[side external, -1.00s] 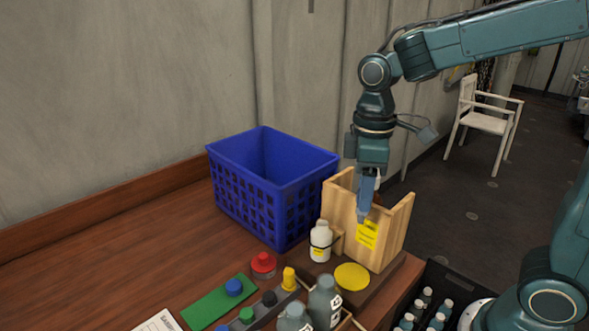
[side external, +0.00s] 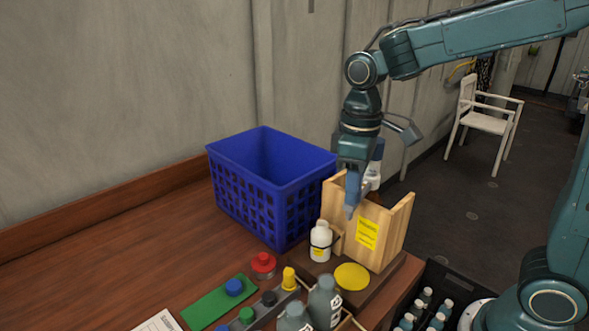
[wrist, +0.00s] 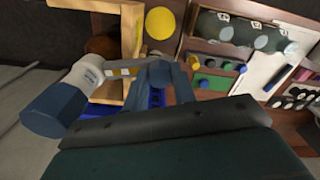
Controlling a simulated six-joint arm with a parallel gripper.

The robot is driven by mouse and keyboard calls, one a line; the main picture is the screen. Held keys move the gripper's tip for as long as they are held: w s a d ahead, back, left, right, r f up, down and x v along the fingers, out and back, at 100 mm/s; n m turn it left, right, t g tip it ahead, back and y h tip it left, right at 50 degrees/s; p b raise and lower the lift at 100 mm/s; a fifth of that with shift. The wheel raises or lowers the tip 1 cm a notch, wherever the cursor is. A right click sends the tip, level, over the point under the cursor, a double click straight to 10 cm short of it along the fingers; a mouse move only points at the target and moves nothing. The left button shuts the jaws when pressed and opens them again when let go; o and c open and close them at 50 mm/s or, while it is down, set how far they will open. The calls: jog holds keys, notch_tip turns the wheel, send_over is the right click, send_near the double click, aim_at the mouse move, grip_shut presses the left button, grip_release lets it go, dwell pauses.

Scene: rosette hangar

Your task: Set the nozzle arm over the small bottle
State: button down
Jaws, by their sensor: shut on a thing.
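The small bottle (side external: 320,242) is white with a yellow label and stands upright beside the wooden holder (side external: 395,235) in the side view. I cannot make it out in the wrist view. My gripper (side external: 350,212) points down, above and to the right of the bottle, by the holder's top. In the wrist view my gripper (wrist: 160,72) is shut on a narrow bar of the nozzle arm (wrist: 86,75), a pale body with a blue-grey end sticking out to the left. In the side view the nozzle arm (side external: 373,175) is partly hidden behind my gripper.
A blue crate (side external: 268,190) stands left of the holder. A yellow disc (side external: 352,276) lies in front of the holder. Grey bottles (side external: 324,302), a red-capped pot (side external: 264,265) and a green mat (side external: 218,302) are nearer. The table's left part is clear.

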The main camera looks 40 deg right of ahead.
jog(key=w+m, duration=0.6)
jog(key=m, duration=0.1)
jog(key=shift+w+d+m, duration=0.2)
jog(key=shift+d+m, duration=0.1)
dwell(0.3)
jog(key=c, duration=1.1)
grip_release()
jog(key=shift+r, duration=0.15)
notch_tip(320, 180, up, 13)
jog(key=shift+d+r, duration=0.15)
jog(key=shift+r, duration=0.1)
